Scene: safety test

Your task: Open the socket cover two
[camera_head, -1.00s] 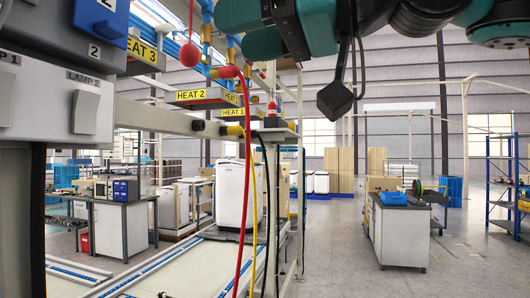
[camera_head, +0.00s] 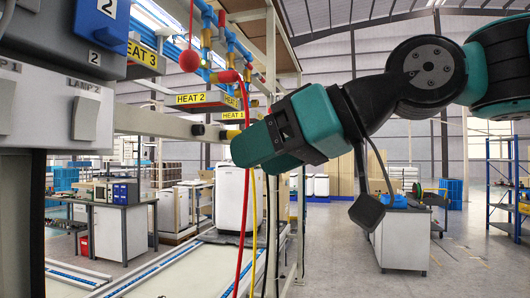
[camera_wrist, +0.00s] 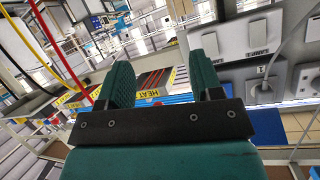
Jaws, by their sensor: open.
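Grey socket units (camera_wrist: 265,92) show there at the right, outside the fingers; I cannot tell for sure which is two.
The lamp 2 switch (camera_head: 92,117) is under the socket box. Yellow HEAT signs (camera_head: 190,99), a red ball (camera_head: 190,60) and red and yellow hoses (camera_head: 245,200) stand between the panel and my gripper. A grey workbench (camera_head: 123,225) is farther back.

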